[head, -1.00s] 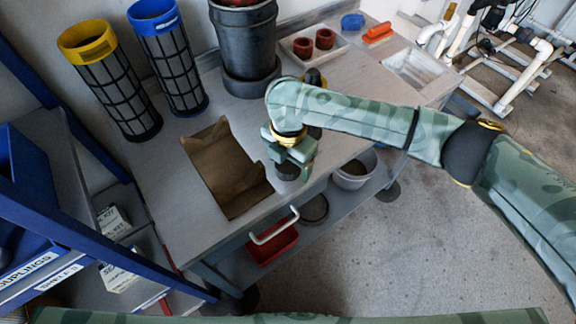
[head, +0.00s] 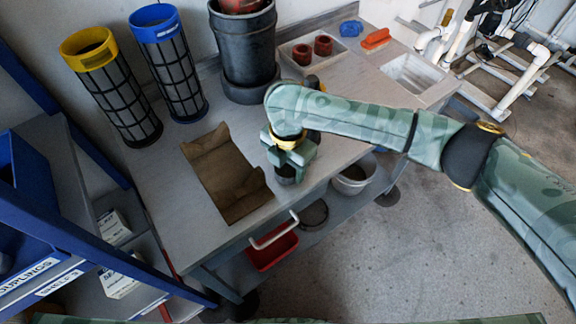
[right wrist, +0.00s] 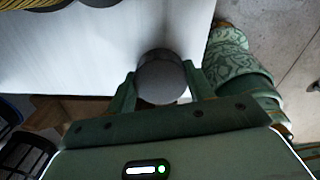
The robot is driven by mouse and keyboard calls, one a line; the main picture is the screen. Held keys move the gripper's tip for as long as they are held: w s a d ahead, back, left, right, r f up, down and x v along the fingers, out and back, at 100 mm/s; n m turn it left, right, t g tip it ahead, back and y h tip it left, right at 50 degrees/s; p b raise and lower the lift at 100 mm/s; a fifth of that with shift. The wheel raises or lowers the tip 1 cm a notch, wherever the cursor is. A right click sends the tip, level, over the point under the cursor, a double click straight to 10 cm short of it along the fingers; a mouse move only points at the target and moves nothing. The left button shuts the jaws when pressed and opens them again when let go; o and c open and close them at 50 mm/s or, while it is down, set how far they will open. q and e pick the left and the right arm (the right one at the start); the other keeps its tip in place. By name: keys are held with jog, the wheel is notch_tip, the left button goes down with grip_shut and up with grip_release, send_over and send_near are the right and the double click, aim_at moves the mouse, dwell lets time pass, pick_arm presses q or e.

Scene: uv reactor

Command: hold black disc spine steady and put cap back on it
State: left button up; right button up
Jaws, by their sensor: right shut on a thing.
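My right gripper (head: 290,160) is over the front part of the bench, right of the brown paper. It is shut on a dark grey round piece (right wrist: 162,80), which sits between the two fingers in the right wrist view. In the head view the lower part of this piece (head: 287,178) shows just below the fingers. I cannot tell whether it is the cap, the spine or both. My left gripper is out of view.
Yellow-topped (head: 113,95) and blue-topped (head: 172,70) mesh cylinders stand at the back left. A large dark vessel (head: 246,50) stands behind. Brown paper (head: 225,178) lies left of the gripper. A white tray (head: 340,48) with red cups is at the back; a grey bucket (head: 354,178) is below.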

notch_tip(320, 180, up, 3)
jog(key=shift+p, duration=0.65)
pick_arm(q)
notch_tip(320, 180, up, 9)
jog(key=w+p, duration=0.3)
jog(key=p, duration=0.5)
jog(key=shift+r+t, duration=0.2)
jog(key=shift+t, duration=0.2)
pick_arm(e)
jog(key=s+d+r, duration=0.9)
jog(key=d, duration=0.1)
jog(key=shift+s, duration=0.4)
jog(key=shift+r, duration=0.1)
jog(key=s+d+r+m, duration=0.1)
jog(key=d+r+m, duration=0.4)
jog(key=m, duration=0.9)
jog(key=s+d+r+m, duration=0.1)
jog(key=d+r+m, duration=0.4)
jog(key=m, duration=0.9)
jog(key=shift+d+r, duration=0.3)
jog(key=shift+r, duration=0.45)
